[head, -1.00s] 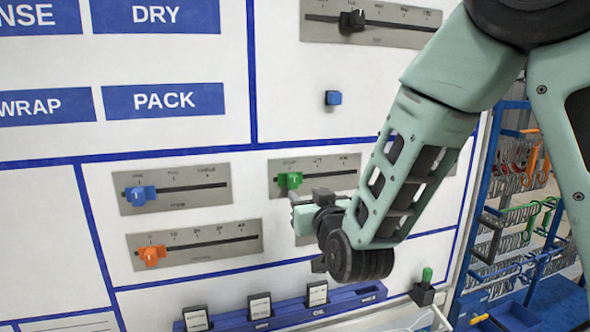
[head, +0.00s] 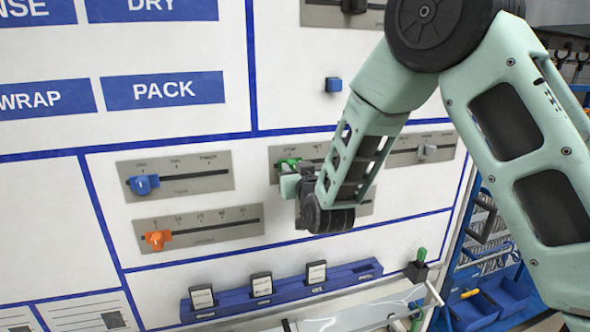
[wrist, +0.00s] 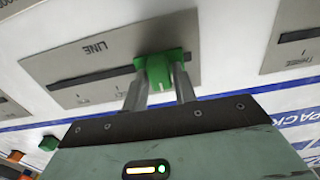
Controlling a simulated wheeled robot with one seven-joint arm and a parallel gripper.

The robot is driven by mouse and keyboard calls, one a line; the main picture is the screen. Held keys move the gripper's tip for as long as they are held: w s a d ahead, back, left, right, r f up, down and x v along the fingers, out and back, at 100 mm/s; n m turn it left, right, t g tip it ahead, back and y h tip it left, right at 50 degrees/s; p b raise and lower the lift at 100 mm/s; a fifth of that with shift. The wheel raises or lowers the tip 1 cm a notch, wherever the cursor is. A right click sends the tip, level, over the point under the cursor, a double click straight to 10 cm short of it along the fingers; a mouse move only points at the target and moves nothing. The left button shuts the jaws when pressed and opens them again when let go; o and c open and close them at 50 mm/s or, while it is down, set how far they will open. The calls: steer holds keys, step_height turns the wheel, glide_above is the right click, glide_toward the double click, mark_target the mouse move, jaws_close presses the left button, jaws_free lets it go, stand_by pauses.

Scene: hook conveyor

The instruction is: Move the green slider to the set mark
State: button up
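The green slider (wrist: 158,72) sits near one end of the slot in a grey scale plate marked LINE (wrist: 112,55), which is upside down in the wrist view. In the head view the green slider (head: 289,162) shows at the left end of its plate, partly hidden by my gripper. My gripper (wrist: 161,80) has one finger on each side of the green knob, at the panel. I cannot tell whether the fingers press on it. In the head view my gripper (head: 288,178) is just below the slider. The marks are partly covered by my arm in the head view; a SET mark shows only faintly.
A blue slider (head: 144,184) and an orange slider (head: 157,239) are on plates to the left. A grey slider (head: 427,152) is on the right. A blue button (head: 333,84) is above. A blue rack (head: 215,305) with several cards and a green-topped lever (head: 420,256) are below.

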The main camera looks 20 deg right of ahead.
jaws_close()
steer(key=d+b, duration=0.5)
steer(key=d, duration=0.1)
steer(key=shift+d+f, duration=0.15)
steer(key=shift+d, duration=0.65)
steer(key=o, duration=0.5)
jaws_free()
steer(key=shift+s, duration=0.1)
